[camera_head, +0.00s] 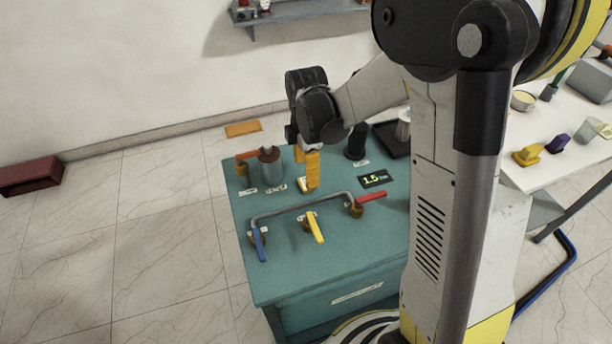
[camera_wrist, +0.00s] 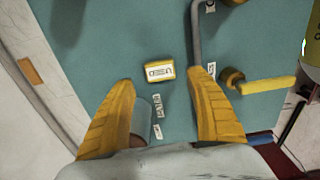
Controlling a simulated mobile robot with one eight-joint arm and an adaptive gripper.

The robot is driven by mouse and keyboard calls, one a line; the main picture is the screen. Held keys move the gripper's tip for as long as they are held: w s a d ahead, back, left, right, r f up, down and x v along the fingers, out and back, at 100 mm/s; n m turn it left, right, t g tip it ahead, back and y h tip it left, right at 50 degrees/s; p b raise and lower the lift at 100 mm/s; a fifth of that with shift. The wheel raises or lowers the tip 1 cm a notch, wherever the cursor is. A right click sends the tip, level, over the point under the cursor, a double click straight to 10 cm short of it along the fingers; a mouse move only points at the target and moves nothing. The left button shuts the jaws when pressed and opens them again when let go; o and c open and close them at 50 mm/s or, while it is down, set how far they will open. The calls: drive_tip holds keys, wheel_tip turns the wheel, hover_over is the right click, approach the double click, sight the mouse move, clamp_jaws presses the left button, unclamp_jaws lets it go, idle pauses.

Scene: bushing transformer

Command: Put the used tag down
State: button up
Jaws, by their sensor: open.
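The used tag (camera_wrist: 159,72) is a small yellow block with a white, dark-lettered label. It lies face up on the teal bench top (camera_wrist: 120,40). In the head view the tag (camera_head: 303,185) shows just left of my gripper's finger. My gripper (camera_head: 312,178) points down over the bench with its yellow-orange fingers. In the wrist view my gripper (camera_wrist: 164,88) is open, with a wide gap between the fingers. The tag lies beyond that gap, apart from both fingers, and nothing is held.
A grey cylinder (camera_head: 269,168) stands left of my gripper. A pipe (camera_head: 300,200) with blue (camera_head: 259,244), yellow (camera_head: 316,228) and red (camera_head: 371,197) handles is nearby. A small display (camera_head: 375,179) and a black tray (camera_head: 392,138) are to the right. The front bench top is clear.

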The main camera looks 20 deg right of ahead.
drive_tip(key=s+r+m+t+p, duration=0.15)
drive_tip(key=s+r+m, duration=0.25)
drive_tip(key=r, duration=0.4)
drive_tip(key=s+r+m+t, duration=0.2)
drive_tip(key=s+r+m, duration=0.15)
drive_tip(key=r, duration=0.45)
drive_tip(key=s+r+m+t, duration=0.2)
drive_tip(key=s+m+t, duration=0.1)
drive_tip(key=s+m, duration=0.5)
drive_tip(key=shift+s+m+t, duration=0.2)
drive_tip(key=shift+m+t, duration=0.15)
drive_tip(key=shift+m, duration=0.9)
drive_tip(key=shift+c, duration=0.2)
